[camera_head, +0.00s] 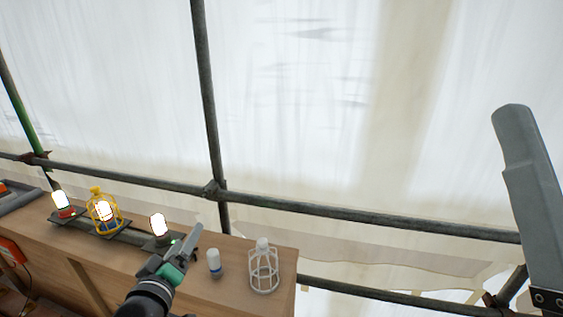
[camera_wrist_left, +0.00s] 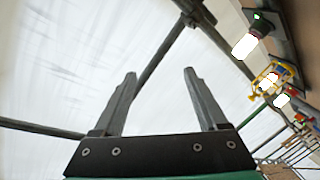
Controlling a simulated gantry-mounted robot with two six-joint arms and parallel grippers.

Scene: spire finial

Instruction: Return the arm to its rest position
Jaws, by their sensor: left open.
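My left gripper (camera_head: 193,238) is above the wooden bench in the head view, its fingers pointing up and right. In the left wrist view the left gripper (camera_wrist_left: 159,74) has its fingers spread wide with nothing between them. A single grey finger of my right gripper (camera_head: 525,180) shows large at the right edge of the head view; its other finger is out of view. A white wire cage (camera_head: 264,268) and a small white-and-grey lamp (camera_head: 214,263) stand on the bench just right of the left gripper, apart from it.
Along the bench (camera_head: 130,262) stand a lit lamp (camera_head: 158,226), a yellow caged lit lamp (camera_head: 104,212) and a lit lamp with a red base (camera_head: 62,201). Scaffold poles (camera_head: 208,110) cross behind, before white sheeting (camera_head: 300,90). The space right of the bench is free of objects.

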